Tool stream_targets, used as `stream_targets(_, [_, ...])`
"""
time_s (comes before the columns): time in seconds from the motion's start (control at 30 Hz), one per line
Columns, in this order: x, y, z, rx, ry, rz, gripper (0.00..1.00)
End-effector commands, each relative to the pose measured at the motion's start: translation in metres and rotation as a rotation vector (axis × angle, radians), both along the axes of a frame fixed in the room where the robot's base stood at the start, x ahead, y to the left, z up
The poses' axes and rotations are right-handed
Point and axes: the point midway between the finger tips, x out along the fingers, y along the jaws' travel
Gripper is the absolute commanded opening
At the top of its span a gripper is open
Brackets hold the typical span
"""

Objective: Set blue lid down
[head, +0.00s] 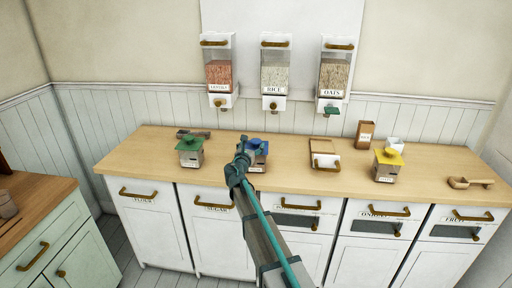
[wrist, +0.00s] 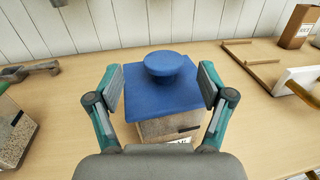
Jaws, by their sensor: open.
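The blue lid (wrist: 162,88), square with a round knob on top, lies over a clear canister (wrist: 172,128) with a white label in the wrist view. The lid looks slightly skewed on it. In the head view the blue lid (head: 258,143) is partly hidden by my gripper (head: 243,146). In the wrist view my gripper (wrist: 160,85) has its fingers apart, one on each side of the lid, with small gaps. The canister's front is partly hidden by my gripper body.
A green-lidded canister (head: 190,150) stands to the left and a yellow-lidded canister (head: 388,164) to the right. Wall dispensers (head: 275,72) hang behind. Bare counter (head: 225,143) shows left of the blue lid.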

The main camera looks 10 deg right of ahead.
Motion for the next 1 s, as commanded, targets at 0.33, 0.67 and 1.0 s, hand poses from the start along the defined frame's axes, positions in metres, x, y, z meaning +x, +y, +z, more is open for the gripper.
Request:
stream_targets(0.33, [0.039,-0.022,-0.003,0.001,0.0,-0.001,0.8])
stream_targets(0.67, [0.04,-0.023,-0.004,0.001,0.0,0.0,0.7])
stream_targets(1.0, [0.04,-0.023,-0.004,0.001,0.0,0.0,0.13])
